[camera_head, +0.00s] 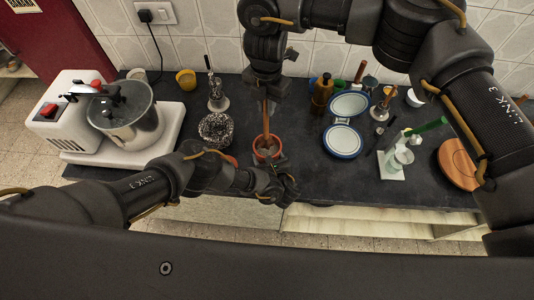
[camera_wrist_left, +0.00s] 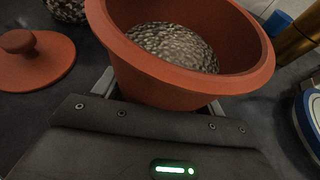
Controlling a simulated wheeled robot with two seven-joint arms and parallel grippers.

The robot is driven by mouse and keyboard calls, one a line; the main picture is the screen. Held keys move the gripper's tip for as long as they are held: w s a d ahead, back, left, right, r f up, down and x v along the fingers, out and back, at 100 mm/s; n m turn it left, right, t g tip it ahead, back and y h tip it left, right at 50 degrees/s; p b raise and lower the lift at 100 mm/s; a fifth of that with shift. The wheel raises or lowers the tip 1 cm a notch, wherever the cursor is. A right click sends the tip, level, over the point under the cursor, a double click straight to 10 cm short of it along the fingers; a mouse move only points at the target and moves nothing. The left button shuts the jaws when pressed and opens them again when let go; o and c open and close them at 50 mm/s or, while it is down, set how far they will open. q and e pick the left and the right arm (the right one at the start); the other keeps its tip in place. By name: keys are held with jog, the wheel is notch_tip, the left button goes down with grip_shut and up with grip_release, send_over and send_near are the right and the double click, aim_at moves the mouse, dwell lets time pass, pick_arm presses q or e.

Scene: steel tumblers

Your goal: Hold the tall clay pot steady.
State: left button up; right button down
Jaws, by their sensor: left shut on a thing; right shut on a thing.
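The clay pot (camera_head: 276,154) stands upright near the counter's front edge. In the left wrist view the terracotta pot (camera_wrist_left: 170,84) fills the upper middle, with brownish pulses (camera_wrist_left: 180,45) inside. My left gripper (camera_head: 270,166) is shut on the near side of the pot. My right gripper (camera_head: 266,98) is above the pot, shut on a wooden stick-like tool (camera_head: 266,122) that points down to the pot's mouth. The tool does not show in the left wrist view, so I cannot tell whether its end touches the pulses.
A terracotta lid (camera_wrist_left: 35,62) lies left of the pot. A speckled bowl (camera_head: 216,129) stands behind it. A wet grinder (camera_head: 125,115) is at the left. Blue-rimmed plates (camera_head: 343,142), bottles and a white stand (camera_head: 392,168) are at the right.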

jog(key=shift+r, duration=2.5)
pick_arm(q)
jog(key=o, duration=1.5)
jog(key=shift+c, duration=0.2)
jog(key=shift+s, duration=0.1)
